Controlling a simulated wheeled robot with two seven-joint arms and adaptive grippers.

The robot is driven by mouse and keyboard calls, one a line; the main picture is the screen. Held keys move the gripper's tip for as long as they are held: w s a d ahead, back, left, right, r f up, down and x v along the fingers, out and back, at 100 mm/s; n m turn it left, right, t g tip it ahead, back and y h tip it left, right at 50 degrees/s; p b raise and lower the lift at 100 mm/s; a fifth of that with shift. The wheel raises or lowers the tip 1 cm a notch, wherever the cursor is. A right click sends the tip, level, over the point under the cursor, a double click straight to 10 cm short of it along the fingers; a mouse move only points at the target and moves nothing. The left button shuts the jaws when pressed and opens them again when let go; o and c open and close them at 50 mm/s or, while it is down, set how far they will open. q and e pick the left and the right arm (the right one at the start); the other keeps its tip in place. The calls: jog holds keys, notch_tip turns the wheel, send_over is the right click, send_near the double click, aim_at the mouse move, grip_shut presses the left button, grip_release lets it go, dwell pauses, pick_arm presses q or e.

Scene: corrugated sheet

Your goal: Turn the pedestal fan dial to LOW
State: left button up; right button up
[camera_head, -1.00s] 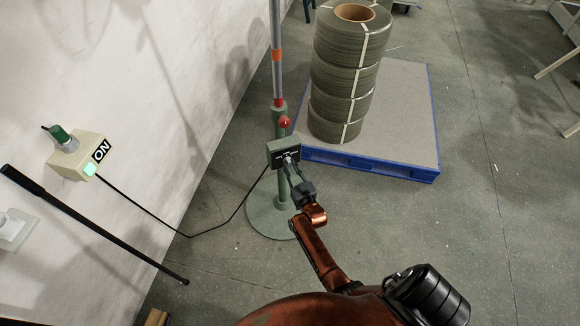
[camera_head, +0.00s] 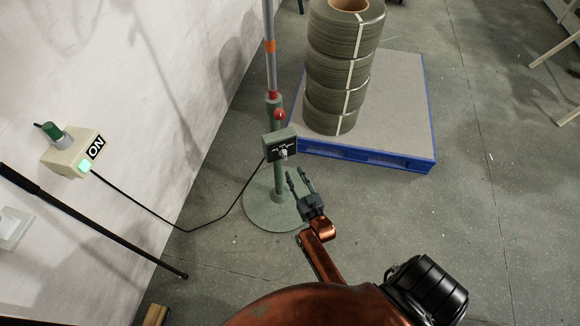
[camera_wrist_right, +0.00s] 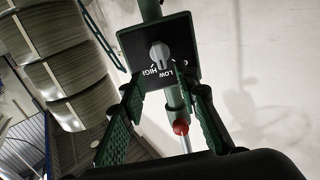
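The pedestal fan (camera_head: 271,50) shows as a grey pole on a round green base (camera_head: 262,212). Its green control box (camera_head: 279,142) carries a grey dial (camera_head: 283,153) on a dark face. The dial (camera_wrist_right: 160,55) also shows in the right wrist view, with LOW and HIGH lettering below it. I cannot tell exactly which label its mark meets. My right gripper (camera_head: 296,173) is open and empty, apart from the dial and just below and in front of it. Its two green fingers (camera_wrist_right: 166,95) spread below the box in the wrist view. My left gripper is not in view.
A stack of coils (camera_head: 338,75) stands on a blue-edged pallet (camera_head: 400,95) right of the fan. A black rod (camera_head: 100,224) crosses at left.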

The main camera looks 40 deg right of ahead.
jog(key=shift+v, duration=1.25)
jog(key=s+a+f+n+g+y+p, duration=0.1)
jog(key=s+a+f+g+y+p, duration=0.2)
jog(key=s+f, duration=0.8)
jog(key=s+a+f+n+g+y+p, duration=0.15)
jog(key=s+a+f+g+p, duration=0.3)
jog(key=s+f, duration=0.7)
pick_arm(q)
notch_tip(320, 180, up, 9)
jog(key=p, duration=0.4)
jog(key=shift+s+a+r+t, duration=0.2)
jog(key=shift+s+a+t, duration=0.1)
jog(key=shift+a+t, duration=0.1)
pick_arm(e)
jog(key=s+f+g, duration=0.3)
jog(key=s+f, duration=0.1)
jog(key=s, duration=0.8)
jog(key=s+f+n+g, duration=0.1)
jog(key=s+f+g, duration=0.2)
jog(key=s, duration=0.9)
jog(key=s+f+g, duration=0.3)
jog(key=s+f, duration=0.1)
jog(key=s, duration=0.8)
jog(key=shift+d+f+n, duration=0.15)
jog(key=shift+f+n, duration=0.15)
jog(key=shift+n, duration=0.05)
jog(key=shift+w+g, duration=0.1)
jog(key=shift+g, duration=0.15)
